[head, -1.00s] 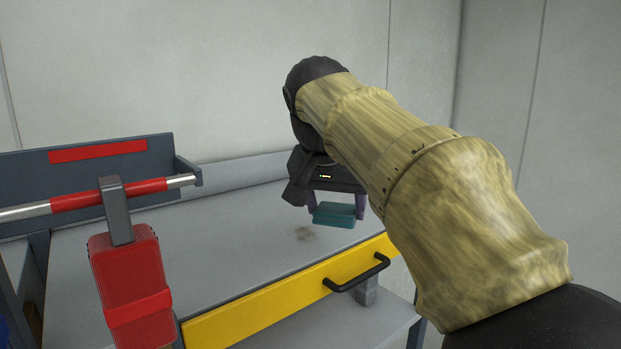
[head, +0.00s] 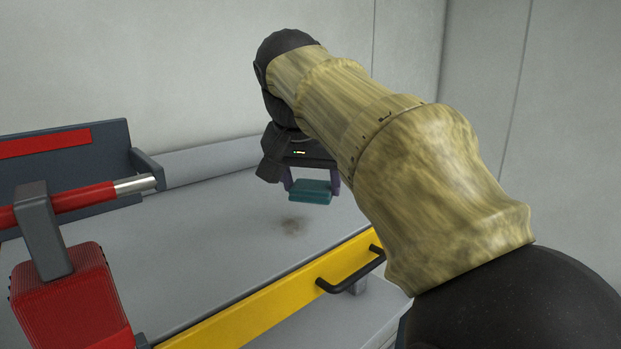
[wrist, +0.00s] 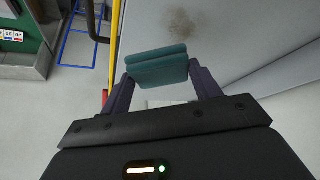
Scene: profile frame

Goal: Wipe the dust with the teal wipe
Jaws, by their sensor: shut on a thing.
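The teal wipe (head: 310,191) is a folded block held between the two fingers of my gripper (head: 312,186). In the wrist view the wipe (wrist: 157,66) spans the gap between the fingertips (wrist: 158,76). The gripper is shut on it. The dust (head: 292,225) is a small brownish smudge on the grey worktop (head: 210,240). In the head view it lies below and slightly left of the wipe. In the wrist view the dust (wrist: 181,24) shows beyond the wipe, apart from it. The wipe appears to be above the worktop.
A yellow front (head: 260,304) with a black handle (head: 352,270) runs along the worktop's near edge. A red box (head: 68,300) hangs from a red and silver rail (head: 90,198) at left. A grey raised back panel (head: 70,165) stands behind it. The worktop around the dust is clear.

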